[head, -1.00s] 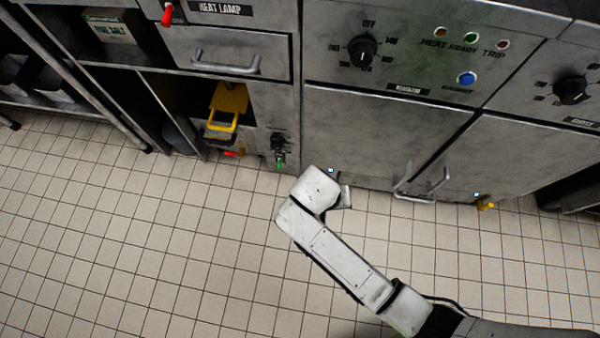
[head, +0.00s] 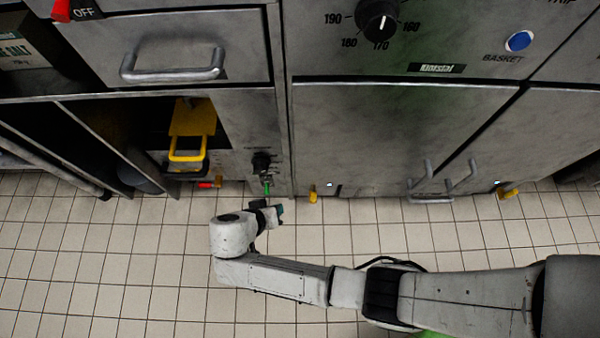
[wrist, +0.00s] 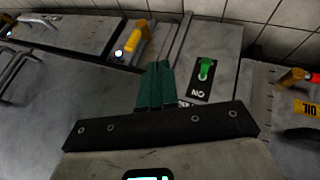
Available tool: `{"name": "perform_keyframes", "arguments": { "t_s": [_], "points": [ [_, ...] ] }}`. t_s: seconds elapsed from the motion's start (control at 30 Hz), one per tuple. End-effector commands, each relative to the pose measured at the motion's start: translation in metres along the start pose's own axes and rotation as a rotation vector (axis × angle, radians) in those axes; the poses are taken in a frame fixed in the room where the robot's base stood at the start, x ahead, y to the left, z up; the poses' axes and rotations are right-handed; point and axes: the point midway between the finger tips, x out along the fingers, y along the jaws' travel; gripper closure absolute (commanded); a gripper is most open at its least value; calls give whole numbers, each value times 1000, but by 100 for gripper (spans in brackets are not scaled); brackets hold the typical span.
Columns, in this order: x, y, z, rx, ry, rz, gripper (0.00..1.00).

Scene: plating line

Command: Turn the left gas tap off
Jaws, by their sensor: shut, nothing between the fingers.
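The left gas tap (head: 313,194) is a small yellow handle low on the cabinet front, with a small lit lamp (head: 329,184) beside it. It also shows in the wrist view as a yellow handle (wrist: 136,40) beyond my fingertips, next to the lit lamp (wrist: 118,53). A second yellow tap (head: 508,193) is farther right, with its own lamp. My gripper (head: 280,210) is shut and empty, just left of and below the left tap in the head view. Its teal fingers (wrist: 156,84) lie together in the wrist view, apart from the tap.
A green lever (wrist: 205,68) on a plate marked ON sits close beside the left tap; it also shows in the head view (head: 267,187). An orange valve (wrist: 292,78) with a red end is farther off. Door handles (head: 430,185) stick out between the taps. The tiled floor is clear.

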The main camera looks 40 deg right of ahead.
Motion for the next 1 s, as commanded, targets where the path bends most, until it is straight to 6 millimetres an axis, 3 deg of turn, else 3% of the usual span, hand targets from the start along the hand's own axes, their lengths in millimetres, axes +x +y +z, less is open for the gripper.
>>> {"name": "perform_keyframes", "arguments": {
  "t_s": [0.27, 0.43, 0.93, 1.0],
  "points": [
    [0, 0, 0, 0, 0, 0, 100],
    [11, -1, 1, 1, -1, 0, 100],
    [105, -1, 2, 2, -2, 2, 100],
    [108, 10, 2, 2, -3, 1, 100]
  ]
}}
